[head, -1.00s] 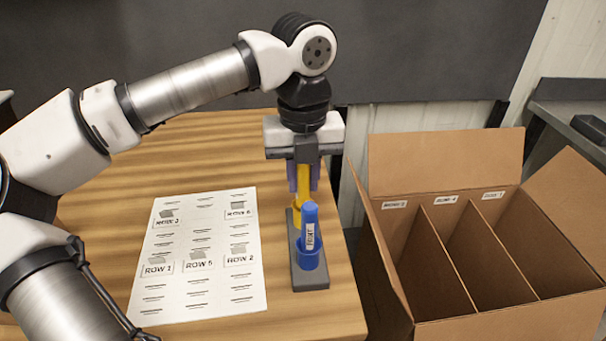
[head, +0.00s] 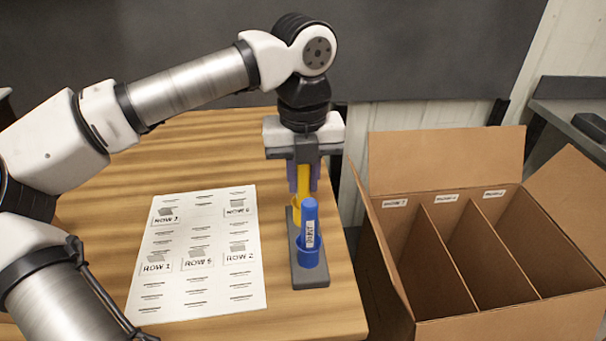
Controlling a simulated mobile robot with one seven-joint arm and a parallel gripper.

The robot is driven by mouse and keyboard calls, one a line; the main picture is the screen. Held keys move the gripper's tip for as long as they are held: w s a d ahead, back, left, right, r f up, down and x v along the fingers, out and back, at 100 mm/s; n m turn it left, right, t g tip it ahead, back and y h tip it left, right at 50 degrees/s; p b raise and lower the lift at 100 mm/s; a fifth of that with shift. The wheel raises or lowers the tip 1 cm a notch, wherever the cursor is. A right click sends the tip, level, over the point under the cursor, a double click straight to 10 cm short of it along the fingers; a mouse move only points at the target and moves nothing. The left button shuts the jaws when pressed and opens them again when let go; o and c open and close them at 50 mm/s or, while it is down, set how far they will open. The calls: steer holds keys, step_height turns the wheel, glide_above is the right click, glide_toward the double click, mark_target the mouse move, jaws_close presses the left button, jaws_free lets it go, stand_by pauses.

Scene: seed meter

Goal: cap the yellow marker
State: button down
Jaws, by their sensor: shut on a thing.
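The yellow marker (head: 304,181) is upright between the fingers of my gripper (head: 304,178), which is shut on it. Its lower end is at a yellow ring-shaped cup (head: 296,207) on the dark grey holder (head: 311,278). Whether the marker is seated in that cup is hidden, as the blue marker stands in front. The blue marker (head: 309,215) stands in a blue cup (head: 308,255) at the near end of the holder and has a white label. I cannot make out a separate yellow cap.
A printed sheet (head: 180,287) with row labels lies left of the holder. An open cardboard box (head: 448,333) with labelled compartments stands right of the table (head: 100,170). The holder is near the table's right edge. Bare wood lies around the sheet.

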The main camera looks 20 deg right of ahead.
steer(key=shift+f+b, duration=0.55)
steer(key=shift+f, duration=0.1)
stand_by(0.3)
steer(key=c, duration=1.2)
jaws_free()
